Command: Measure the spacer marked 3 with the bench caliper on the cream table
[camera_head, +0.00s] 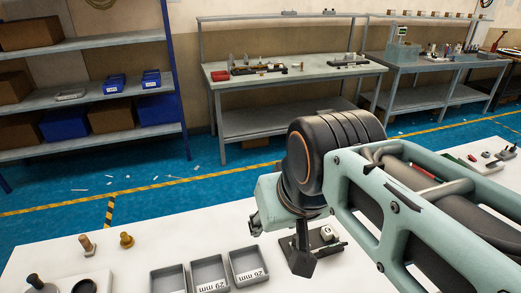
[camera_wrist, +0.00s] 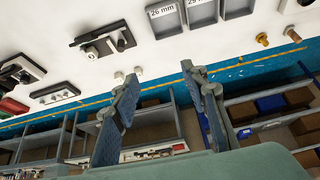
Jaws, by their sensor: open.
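A dark caliper-like fixture (camera_head: 332,249) lies on the pale table (camera_head: 190,247); it also shows in the wrist view (camera_wrist: 108,38). A pale piece (camera_head: 326,233) with a dark mark sits on it, also in the wrist view (camera_wrist: 90,51); the mark is too small to read surely. My gripper (camera_wrist: 160,80) is open, with nothing between its fingers. In the head view it hangs over the table beside the fixture and partly hides it.
A wooden peg (camera_head: 87,246) and a brass peg (camera_head: 127,241) stand on the table's left. Two small pale objects (camera_wrist: 128,73) show near the table edge in the wrist view. Small items (camera_head: 472,158) lie farther right. Shelves and benches stand beyond the blue floor.

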